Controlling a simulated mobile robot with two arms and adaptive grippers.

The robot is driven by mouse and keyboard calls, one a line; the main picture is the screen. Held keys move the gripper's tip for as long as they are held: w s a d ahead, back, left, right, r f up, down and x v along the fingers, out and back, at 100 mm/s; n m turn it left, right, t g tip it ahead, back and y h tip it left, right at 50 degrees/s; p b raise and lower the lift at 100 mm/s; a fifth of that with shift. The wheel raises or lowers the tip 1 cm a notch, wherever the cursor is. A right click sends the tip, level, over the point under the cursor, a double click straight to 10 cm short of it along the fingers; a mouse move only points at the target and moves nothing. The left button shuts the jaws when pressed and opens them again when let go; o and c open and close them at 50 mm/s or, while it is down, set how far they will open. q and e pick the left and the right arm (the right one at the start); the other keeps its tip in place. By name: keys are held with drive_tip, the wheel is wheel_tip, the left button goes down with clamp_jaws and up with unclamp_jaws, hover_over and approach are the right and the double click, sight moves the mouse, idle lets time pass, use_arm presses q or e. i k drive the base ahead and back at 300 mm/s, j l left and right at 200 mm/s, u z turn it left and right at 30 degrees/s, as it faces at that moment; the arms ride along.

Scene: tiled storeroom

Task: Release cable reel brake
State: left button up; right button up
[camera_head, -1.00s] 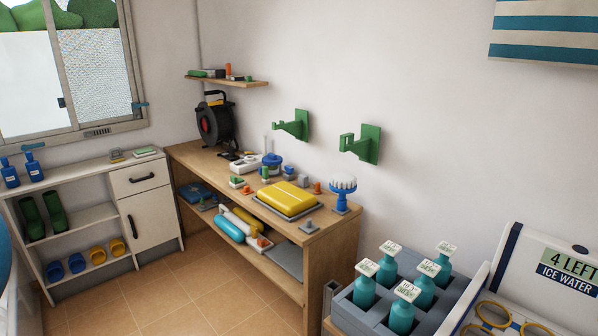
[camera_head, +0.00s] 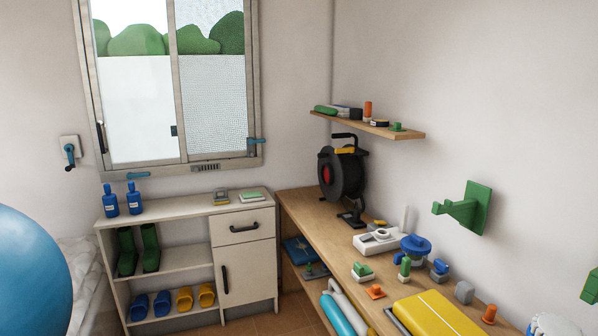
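The cable reel (camera_head: 343,172) stands upright at the far end of the wooden workbench (camera_head: 318,222), near the room's corner. It is black with a red centre, a yellow part near the top and a black carrying handle above. A dark stand or foot shows at its base on the bench. The brake cannot be made out at this size. Neither of my grippers is in view.
A white cabinet (camera_head: 243,262) stands left of the bench. A green wall hook (camera_head: 467,209) juts out at right. A large blue ball (camera_head: 30,275) fills the lower left. Some tiled floor shows below.

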sight(349, 150)
drive_tip(key=i+z, duration=0.2)
drive_tip(key=i, duration=0.2)
drive_tip(key=i+j+z, duration=0.5)
drive_tip(key=z, duration=0.25)
drive_tip(key=i+j+z, duration=0.45)
drive_tip(key=k+l, duration=0.05)
drive_tip(key=k, duration=0.05)
